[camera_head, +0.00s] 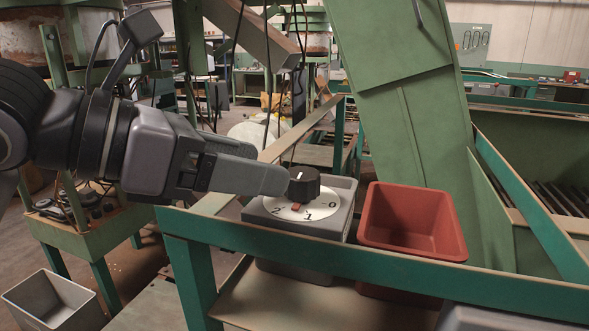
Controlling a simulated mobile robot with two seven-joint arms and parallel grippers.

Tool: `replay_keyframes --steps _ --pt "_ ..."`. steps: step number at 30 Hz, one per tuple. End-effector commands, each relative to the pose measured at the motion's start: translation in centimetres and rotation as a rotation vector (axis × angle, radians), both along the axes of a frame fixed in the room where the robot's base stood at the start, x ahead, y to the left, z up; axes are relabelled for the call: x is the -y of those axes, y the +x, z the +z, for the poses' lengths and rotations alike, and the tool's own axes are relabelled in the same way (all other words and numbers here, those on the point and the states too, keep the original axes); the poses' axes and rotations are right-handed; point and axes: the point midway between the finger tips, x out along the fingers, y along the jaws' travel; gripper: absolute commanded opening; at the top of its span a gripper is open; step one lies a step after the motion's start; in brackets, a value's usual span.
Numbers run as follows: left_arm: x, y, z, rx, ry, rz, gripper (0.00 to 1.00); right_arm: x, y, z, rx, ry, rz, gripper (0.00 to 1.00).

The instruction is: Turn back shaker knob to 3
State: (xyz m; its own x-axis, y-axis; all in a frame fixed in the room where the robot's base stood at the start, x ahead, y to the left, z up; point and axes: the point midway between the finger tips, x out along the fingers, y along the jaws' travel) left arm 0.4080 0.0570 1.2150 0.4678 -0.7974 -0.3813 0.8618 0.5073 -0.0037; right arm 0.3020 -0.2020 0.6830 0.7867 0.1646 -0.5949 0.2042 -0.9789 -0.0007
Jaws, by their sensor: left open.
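The black shaker knob (304,184) stands on a round white dial (322,218) on top of a grey box (347,192). The numbers 2, 1 and 0 show on the dial; a 3 cannot be seen. My left gripper (270,166) comes in from the left and is open. Its nearer finger ends right at the left side of the knob; whether it touches I cannot tell. The other finger is farther back, left of the knob. The finger hides part of the dial's back left.
A red bin (412,222) stands just right of the grey box. A green rail (400,268) runs in front of both. A sloping green chute (405,120) rises behind. Thin dark cables hang behind the knob. A grey bin (55,302) is at the lower left.

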Motion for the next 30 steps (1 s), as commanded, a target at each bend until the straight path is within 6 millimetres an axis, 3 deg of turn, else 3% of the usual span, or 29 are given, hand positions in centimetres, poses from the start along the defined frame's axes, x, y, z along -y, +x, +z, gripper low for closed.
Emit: replay_keyframes --steps 15,26,27,30 --pt "5.0 2.9 -2.3 -0.001 0.002 0.001 0.67 0.0 0.0 1.4 0.000 0.000 0.000 0.43" --pt "5.7 3.3 -2.7 0.003 0.003 0.001 0.67 0.0 0.0 1.5 -0.001 0.000 0.000 0.43" --pt "5.7 3.3 -2.7 0.002 0.002 0.001 0.60 0.0 0.0 1.5 -0.001 0.000 0.000 0.43" --pt "5.6 3.3 -2.7 0.002 0.002 0.001 0.28 0.0 0.0 1.5 -0.001 0.000 0.000 0.43"
